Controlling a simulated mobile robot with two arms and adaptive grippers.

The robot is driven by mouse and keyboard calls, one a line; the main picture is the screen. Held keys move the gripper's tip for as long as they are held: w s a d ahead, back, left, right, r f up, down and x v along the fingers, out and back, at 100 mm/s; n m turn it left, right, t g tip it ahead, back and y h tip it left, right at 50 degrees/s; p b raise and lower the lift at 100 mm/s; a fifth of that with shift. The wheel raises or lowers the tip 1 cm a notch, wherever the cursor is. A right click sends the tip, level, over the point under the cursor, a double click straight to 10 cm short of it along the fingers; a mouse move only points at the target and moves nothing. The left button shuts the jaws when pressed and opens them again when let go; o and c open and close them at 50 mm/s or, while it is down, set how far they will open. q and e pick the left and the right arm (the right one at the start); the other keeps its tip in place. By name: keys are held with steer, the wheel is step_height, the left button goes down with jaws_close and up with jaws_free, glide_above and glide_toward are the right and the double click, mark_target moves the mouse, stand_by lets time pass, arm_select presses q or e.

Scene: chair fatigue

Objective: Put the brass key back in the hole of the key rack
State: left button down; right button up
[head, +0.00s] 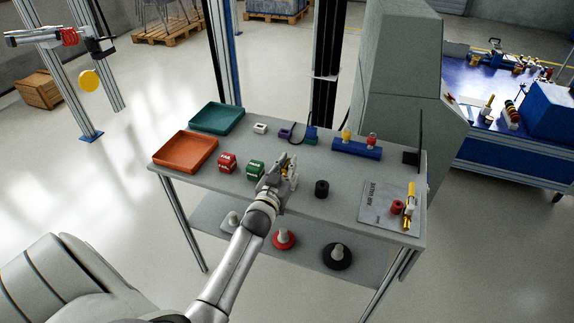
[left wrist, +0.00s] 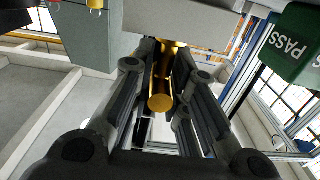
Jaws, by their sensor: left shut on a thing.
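My left gripper (head: 287,172) is over the middle of the grey table. In the left wrist view (left wrist: 165,105) its fingers are shut on the brass key (left wrist: 160,102), whose round golden end faces the camera. The key is too small to make out in the head view. A long blue block (head: 355,150), which appears to be the key rack, lies at the back right of the table, apart from the gripper. A yellow-topped piece (head: 346,134) and a red-topped piece (head: 371,139) stand on it. Its holes cannot be made out. My right gripper is not in view.
Green (head: 256,170) and red (head: 227,163) blocks stand left of the gripper. A black cylinder (head: 321,188) stands to its right. Orange (head: 185,150) and teal (head: 217,118) trays are at left. A grey card (head: 377,214) with a yellow tool (head: 410,199) lies at right.

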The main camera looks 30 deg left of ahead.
arm_select(q)
steer(key=c, duration=1.3)
jaws_free()
steer(key=shift+c, duration=0.2)
steer(key=shift+s, duration=0.1)
steer(key=v, duration=1.2)
steer(key=shift+f, duration=0.15)
